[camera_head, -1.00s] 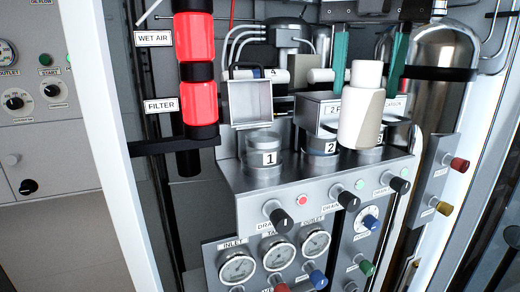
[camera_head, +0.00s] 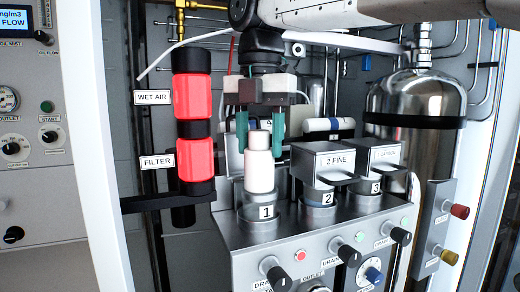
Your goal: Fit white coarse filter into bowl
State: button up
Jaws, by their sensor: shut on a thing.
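The white coarse filter (camera_head: 259,172) is a white cylinder with a narrower neck. It stands upright over the bowl marked 1 (camera_head: 264,215). Its lower end is at the bowl's mouth; I cannot tell how deep it sits inside. My gripper (camera_head: 261,134) comes from above, its two green fingers on either side of the filter's neck, shut on it. A grey housing behind the filter is partly hidden by the gripper.
To the right, the housings marked 2 FINE (camera_head: 330,162) and 3 (camera_head: 376,160) stand over their bowls. Red filter columns (camera_head: 194,123) rise at left. Black drain knobs (camera_head: 340,251) project in front. A steel tank (camera_head: 416,92) stands at right.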

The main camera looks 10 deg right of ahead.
aim_at(260, 156)
jog(key=shift+f, duration=0.9)
jog(key=shift+f, duration=0.15)
jog(key=shift+f, duration=0.45)
jog(key=o, duration=1.1)
jog(key=shift+r, duration=0.1)
notch_tip(260, 156, up, 13)
jog(key=shift+s, duration=0.15)
